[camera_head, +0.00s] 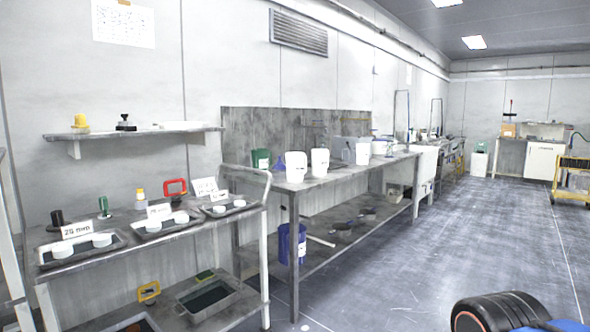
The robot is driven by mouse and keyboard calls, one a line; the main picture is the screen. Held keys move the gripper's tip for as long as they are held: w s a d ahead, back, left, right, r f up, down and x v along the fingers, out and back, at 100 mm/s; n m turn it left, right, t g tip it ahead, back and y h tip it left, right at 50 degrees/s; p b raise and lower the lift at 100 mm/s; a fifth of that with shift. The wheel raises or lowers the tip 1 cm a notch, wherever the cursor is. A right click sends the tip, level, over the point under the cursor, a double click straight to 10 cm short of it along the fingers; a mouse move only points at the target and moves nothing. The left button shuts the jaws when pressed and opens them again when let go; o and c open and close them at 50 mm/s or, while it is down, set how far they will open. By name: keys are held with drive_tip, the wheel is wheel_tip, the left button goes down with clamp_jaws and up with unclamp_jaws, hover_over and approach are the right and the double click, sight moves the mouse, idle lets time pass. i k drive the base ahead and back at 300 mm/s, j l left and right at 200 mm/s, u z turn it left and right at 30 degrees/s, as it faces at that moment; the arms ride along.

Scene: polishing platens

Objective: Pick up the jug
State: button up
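No single vessel is clearly marked out as the jug. Two white, jug-like vessels with small dark labels stand upright on the long metal bench: a left one (296,167) and a right one (320,162). Their handles or spouts are too small to make out. A third white vessel (363,154) stands farther along the bench, and a clear bottle (346,152) is close to it. A blue container (291,243) stands on the lower level under the bench's near end. My gripper is not in view, and nothing is seen touching these vessels.
The long bench (340,178) runs along the left wall, with a dark green container (261,159) at its near end. A nearer cart (230,215) carries trays, white discs and cards. The grey floor (440,240) to the right is open. A yellow trolley (573,178) stands far right.

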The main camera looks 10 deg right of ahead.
sight(294, 160)
drive_tip(key=i+l, duration=0.1)
drive_tip(key=i, duration=0.35)
drive_tip(key=i+l, duration=0.1)
drive_tip(key=i, duration=0.3)
drive_tip(key=i+l, duration=0.15)
drive_tip(key=i, duration=0.3)
drive_tip(key=j+u, duration=0.05)
